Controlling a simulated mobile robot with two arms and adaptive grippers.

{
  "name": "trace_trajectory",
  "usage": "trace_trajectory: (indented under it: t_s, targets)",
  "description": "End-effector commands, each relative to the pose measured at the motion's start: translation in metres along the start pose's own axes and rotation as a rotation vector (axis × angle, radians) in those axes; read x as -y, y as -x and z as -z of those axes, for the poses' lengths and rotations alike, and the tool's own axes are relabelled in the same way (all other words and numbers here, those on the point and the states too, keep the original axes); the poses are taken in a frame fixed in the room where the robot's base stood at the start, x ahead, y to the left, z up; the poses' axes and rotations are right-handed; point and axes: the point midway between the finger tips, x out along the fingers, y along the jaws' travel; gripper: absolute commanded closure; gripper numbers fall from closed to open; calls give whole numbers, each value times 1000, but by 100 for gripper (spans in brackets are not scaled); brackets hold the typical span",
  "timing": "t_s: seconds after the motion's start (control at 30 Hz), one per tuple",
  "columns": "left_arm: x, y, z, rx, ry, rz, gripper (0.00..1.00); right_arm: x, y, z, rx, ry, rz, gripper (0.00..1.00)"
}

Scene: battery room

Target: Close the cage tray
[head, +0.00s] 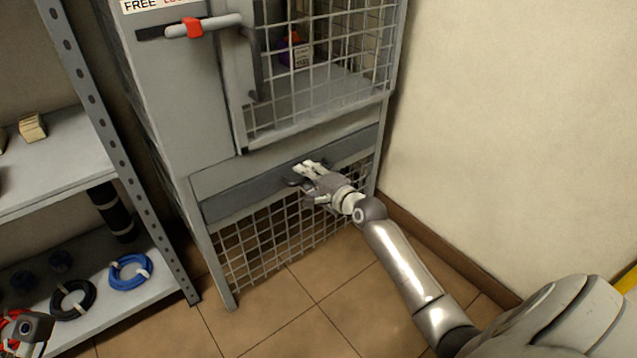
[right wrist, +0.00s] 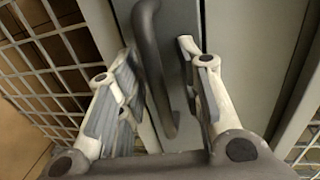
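The cage tray (head: 228,203) is the dark grey front in the lower part of the grey cage cabinet, below the mesh door. It looks flush or nearly flush with the frame; I cannot tell whether a small gap is left. Its dark bar handle (right wrist: 152,75) shows in the right wrist view. My right gripper (head: 306,172) is at the tray front. Its fingers (right wrist: 160,75) are apart, one on each side of the handle, and do not visibly clamp it. A small grey part at the lower left edge (head: 33,330) looks like the tip of my left gripper.
The mesh door (head: 330,85) above has a red-marked latch handle (head: 194,27). Fixed mesh (head: 270,255) lies below the tray. A metal shelf (head: 75,170) with cable coils stands at left. A bare wall (head: 510,130) is close at right. The tiled floor in front is clear.

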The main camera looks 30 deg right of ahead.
Motion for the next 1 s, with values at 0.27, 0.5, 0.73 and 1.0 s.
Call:
trace_trajectory:
  t_s: [0.27,0.5,0.73,1.0]
  targets:
    - [0,0,0,-2,1,3,60,-3,46,0,0,1,-4,66]
    - [0,0,1,-2,1,3,60,-2,91,0,0,0,-5,66]
    - [0,0,1,-2,1,3,60,-2,112,0,0,0,-4,66]
    - [0,0,1,-3,1,3,60,-2,115,0,0,0,-4,66]
